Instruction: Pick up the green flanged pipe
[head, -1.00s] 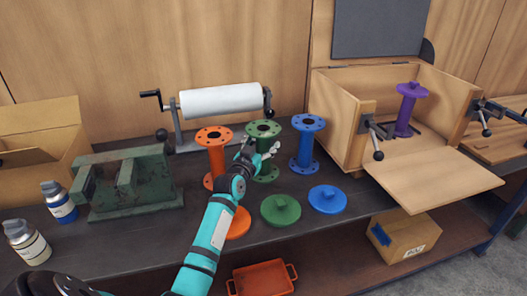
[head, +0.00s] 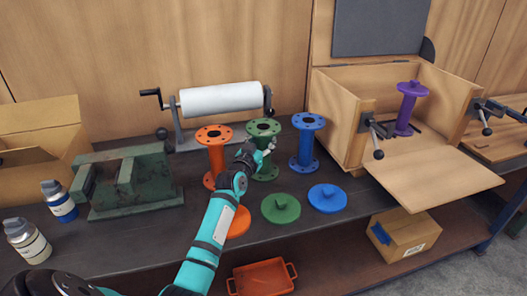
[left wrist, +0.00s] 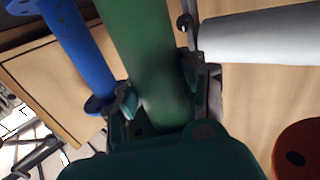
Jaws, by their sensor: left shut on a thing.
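The green flanged pipe (head: 264,129) stands upright on the workbench between the orange pipe and the blue pipe. My left gripper (head: 263,153) is at its shaft, below the top flange, and hides part of it. In the left wrist view the green pipe (left wrist: 146,62) runs between the two fingers of my left gripper (left wrist: 158,100), which are shut on it. The lower end of the pipe is partly hidden by the gripper in both views. My right gripper is not in view.
The orange pipe (head: 215,155) and blue pipe (head: 303,145) stand close on either side. Green (head: 281,209), blue (head: 327,199) and orange (head: 239,222) caps lie in front. A white roll (head: 220,98) is behind. An open wooden box (head: 333,118) holding a purple pipe (head: 406,108) stands right.

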